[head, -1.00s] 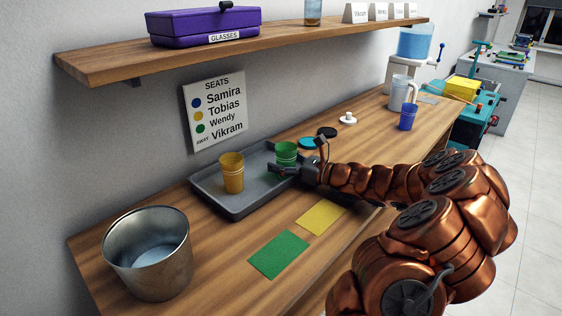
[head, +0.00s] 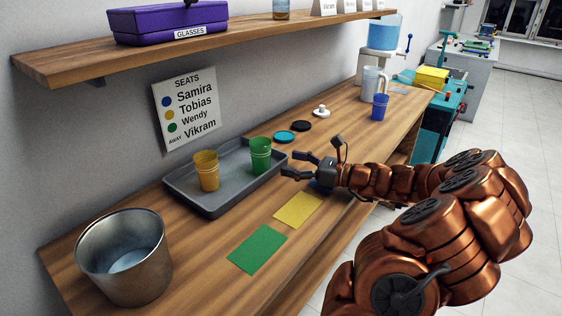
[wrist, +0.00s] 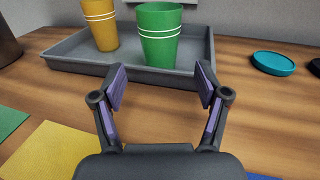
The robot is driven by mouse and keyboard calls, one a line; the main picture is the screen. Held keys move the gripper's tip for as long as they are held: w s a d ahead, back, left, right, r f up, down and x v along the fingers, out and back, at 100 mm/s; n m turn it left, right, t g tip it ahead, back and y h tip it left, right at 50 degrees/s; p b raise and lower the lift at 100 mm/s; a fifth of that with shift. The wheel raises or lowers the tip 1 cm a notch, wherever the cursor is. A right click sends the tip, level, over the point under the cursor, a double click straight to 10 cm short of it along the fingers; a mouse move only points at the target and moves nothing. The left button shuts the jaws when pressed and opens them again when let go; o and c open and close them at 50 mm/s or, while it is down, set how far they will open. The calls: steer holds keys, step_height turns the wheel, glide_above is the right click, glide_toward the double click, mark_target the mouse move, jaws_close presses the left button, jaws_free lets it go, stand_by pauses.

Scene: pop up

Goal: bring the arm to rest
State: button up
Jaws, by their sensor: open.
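My gripper (head: 291,165) is open and empty, just to the right of the grey tray (head: 209,209) and above the wooden counter. In the wrist view my two fingers (wrist: 163,88) stand apart, with nothing between them, pointing at the green cup (wrist: 160,38). The green cup (head: 261,156) and the yellow cup (head: 207,170) stand upright in the tray, clear of my fingers. My copper arm reaches in from the right.
A metal bucket (head: 123,257) stands at the counter's near left. A green mat (head: 257,249) and a yellow mat (head: 297,209) lie in front of the tray. A blue cup (head: 380,107) and a pitcher (head: 372,82) stand farther back. A shelf (head: 75,66) overhangs the wall side.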

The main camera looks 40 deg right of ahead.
steer(key=shift+s+d, duration=0.15)
steer(key=shift+s, duration=0.25)
stand_by(0.3)
